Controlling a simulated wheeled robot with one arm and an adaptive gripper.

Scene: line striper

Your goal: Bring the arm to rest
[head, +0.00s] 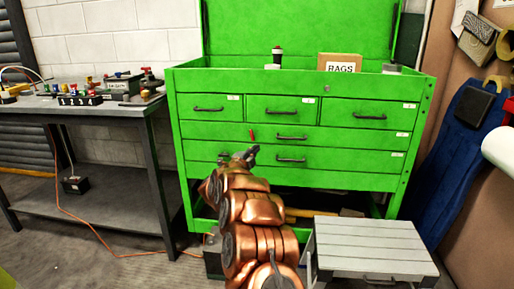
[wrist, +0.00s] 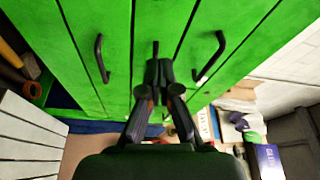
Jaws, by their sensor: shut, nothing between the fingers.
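My copper-coloured arm (head: 255,225) reaches up and forward in front of the green tool chest (head: 345,179). My gripper (head: 247,155) is close to the chest's drawer fronts in the head view. In the wrist view my gripper (wrist: 157,72) has its dark fingers together with nothing between them. It points toward the green drawer fronts, between two dark handles (wrist: 101,58). Whether the fingertips touch the chest I cannot tell. A small red item (head: 252,134) shows at the drawer front just above my gripper.
A grey slatted box (head: 372,243) stands low at the right, close to my arm. A dark workbench (head: 85,113) with small fittings is at the left. An orange cable (head: 95,228) runs over the floor. A RAGS box (head: 340,63) stands on the chest.

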